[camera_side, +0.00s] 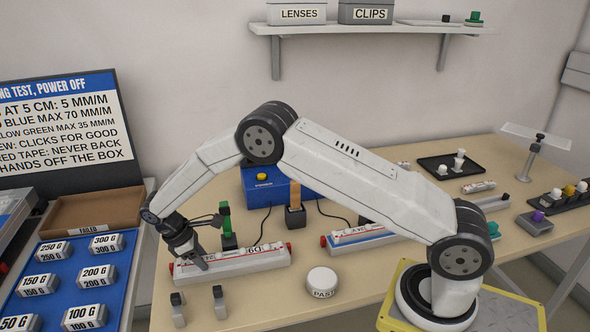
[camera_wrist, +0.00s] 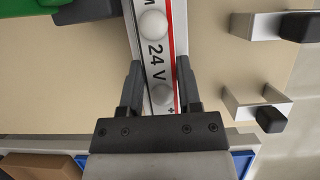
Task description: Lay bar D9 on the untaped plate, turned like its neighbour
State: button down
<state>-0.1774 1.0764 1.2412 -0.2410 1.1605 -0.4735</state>
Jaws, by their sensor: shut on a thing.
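A white bar (camera_side: 258,248) with a red edge stripe lies along a grey plate (camera_side: 240,266) with red ends, at the left front of the bench. Its marking in the side view looks upside down, like D9 inverted. My gripper (camera_side: 203,262) is shut across the bar near its left end. In the wrist view, the fingers (camera_wrist: 160,85) straddle the bar (camera_wrist: 157,62), which shows "24 V", a plus sign and pale domes. Whether the bar touches the plate is unclear. Another labelled bar (camera_side: 358,233) lies on a second plate (camera_side: 372,242), partly behind my arm.
A green-handled clamp (camera_side: 226,222) stands close behind the bar. Two black-tipped grey brackets (camera_side: 219,301) are in front. A white PASS button (camera_side: 322,281) is right of them. A blue box (camera_side: 262,185) stands behind. Left are weights (camera_side: 86,316) and the FAILED tray (camera_side: 92,214).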

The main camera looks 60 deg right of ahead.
jog(key=shift+c, duration=1.4)
grip_release()
jog(key=shift+r, duration=0.1)
jog(key=v, duration=1.2)
jog(key=shift+s+d+r, duration=0.1)
jog(key=shift+d, duration=0.05)
jog(key=s+d+m+t+y, duration=0.1)
jog(key=s+d+m+t, duration=0.2)
jog(key=s, duration=0.9)
jog(key=s+d+m+t+y, duration=0.2)
jog(key=s+d+m, duration=0.3)
jog(key=s, duration=0.8)
jog(key=shift+s+r+m+t, duration=0.35)
jog(key=shift+r+m+t, duration=0.05)
jog(key=shift+r+m, duration=0.1)
jog(key=shift+d, duration=0.1)
